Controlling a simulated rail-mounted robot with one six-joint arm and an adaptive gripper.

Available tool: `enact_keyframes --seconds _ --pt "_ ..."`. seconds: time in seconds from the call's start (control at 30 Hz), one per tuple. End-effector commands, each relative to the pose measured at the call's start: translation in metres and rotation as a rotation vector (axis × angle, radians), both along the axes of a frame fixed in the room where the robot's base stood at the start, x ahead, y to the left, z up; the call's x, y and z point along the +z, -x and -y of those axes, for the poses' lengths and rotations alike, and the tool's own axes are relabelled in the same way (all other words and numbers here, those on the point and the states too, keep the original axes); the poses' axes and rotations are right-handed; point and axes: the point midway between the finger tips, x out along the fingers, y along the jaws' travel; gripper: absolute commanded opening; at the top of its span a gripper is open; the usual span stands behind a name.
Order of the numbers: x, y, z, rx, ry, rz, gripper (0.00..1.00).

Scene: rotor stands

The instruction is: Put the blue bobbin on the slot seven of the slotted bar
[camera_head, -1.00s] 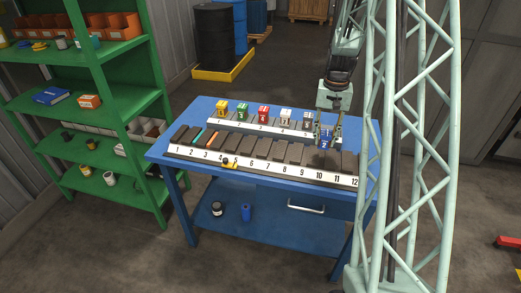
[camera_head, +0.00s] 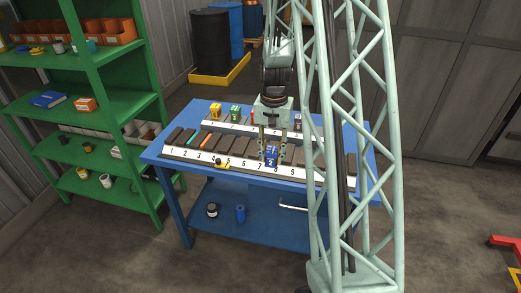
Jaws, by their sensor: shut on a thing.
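The blue bobbin (camera_head: 271,157), a box-like piece marked with a white figure, is upright between the fingers of my gripper (camera_head: 272,153), which is shut on it. The front slotted bar (camera_head: 236,165) has dark slots with numbers on a white strip. The bobbin is at its front part, in the picture just above the numbers 7 and 8. Slot seven's number (camera_head: 259,168) shows just left of and below it. I cannot tell whether the bobbin touches the bar. My gripper and the bobbin hide part of the slots behind them.
A rear bar holds a yellow bobbin (camera_head: 215,111), a green bobbin (camera_head: 235,113) and others partly hidden by my arm. A small yellow-black item (camera_head: 221,163) lies at the front bar. Cyan and orange pieces lie in low-numbered slots. A green shelf (camera_head: 100,180) stands left.

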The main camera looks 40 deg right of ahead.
Motion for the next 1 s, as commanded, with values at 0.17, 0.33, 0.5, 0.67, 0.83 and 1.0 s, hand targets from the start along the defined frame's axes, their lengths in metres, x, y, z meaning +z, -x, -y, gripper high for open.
enact_keyframes --seconds 0.17,0.33,0.5,0.67,0.83,1.0 --pt "0.0 0.0 0.0 0.001 0.0 0.0 0.13" --pt "0.0 -0.003 0.002 0.001 0.0 0.0 0.13" --pt "-0.001 -0.014 0.009 0.001 0.0 0.0 0.13" --pt "-0.003 -0.034 0.021 0.001 0.001 0.001 0.13" --pt "-0.006 -0.058 0.035 0.001 0.001 0.001 0.13" --pt "-0.009 -0.08 0.049 0.001 0.001 0.001 0.13"
